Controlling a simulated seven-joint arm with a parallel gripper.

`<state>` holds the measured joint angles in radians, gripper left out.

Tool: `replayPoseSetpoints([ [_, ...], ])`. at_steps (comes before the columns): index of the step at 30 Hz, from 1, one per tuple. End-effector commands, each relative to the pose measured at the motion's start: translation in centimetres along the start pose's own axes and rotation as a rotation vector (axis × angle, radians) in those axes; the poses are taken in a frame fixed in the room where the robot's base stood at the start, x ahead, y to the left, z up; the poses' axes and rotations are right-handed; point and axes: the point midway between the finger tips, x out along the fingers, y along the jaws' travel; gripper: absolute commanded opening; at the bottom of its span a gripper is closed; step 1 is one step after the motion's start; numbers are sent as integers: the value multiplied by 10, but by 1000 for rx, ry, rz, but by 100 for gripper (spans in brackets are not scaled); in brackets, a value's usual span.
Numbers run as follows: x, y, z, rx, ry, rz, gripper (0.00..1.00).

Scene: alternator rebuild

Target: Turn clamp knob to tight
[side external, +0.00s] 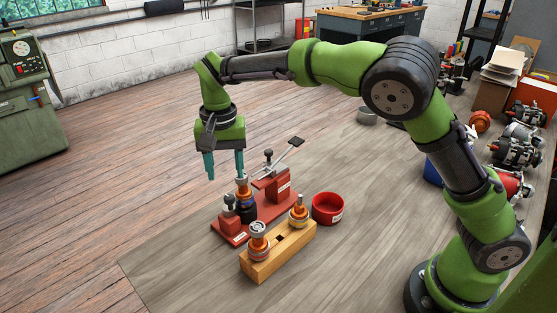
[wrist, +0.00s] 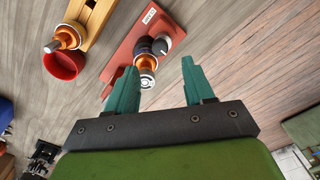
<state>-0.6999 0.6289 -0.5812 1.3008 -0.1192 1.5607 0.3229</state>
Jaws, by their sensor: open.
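A red clamp fixture (side external: 262,213) stands on the table in the side view. A small red block (side external: 229,212) at its left end has a dark knob (side external: 229,198) on top. A larger red block (side external: 279,188) at its right end carries a ball-topped post and a flat-ended lever (side external: 290,152). A copper-and-black rotor (side external: 244,193) stands between the blocks. My gripper (side external: 224,176) is open and empty, fingers down, above the fixture's left part. In the wrist view, the fixture's red base (wrist: 135,47) and dark round parts (wrist: 160,47) lie beyond my open fingers (wrist: 160,85). I cannot tell which knob is the clamp knob.
A wooden block (side external: 280,252) holding two copper-coloured parts stands in front of the fixture. A red bowl (side external: 327,209) is to its right. Several alternator parts (side external: 513,150) lie at the far right. The table left of the fixture is clear.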

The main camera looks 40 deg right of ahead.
Motion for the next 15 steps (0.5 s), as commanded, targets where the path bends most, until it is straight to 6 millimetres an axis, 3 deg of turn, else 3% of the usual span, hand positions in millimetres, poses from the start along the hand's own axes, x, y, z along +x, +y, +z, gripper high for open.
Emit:
replayPoseSetpoints([
  [6, 44, 1, 0, 0, -1, 3, 53],
  [15, 68, 0, 0, 0, 1, 0, 53],
])
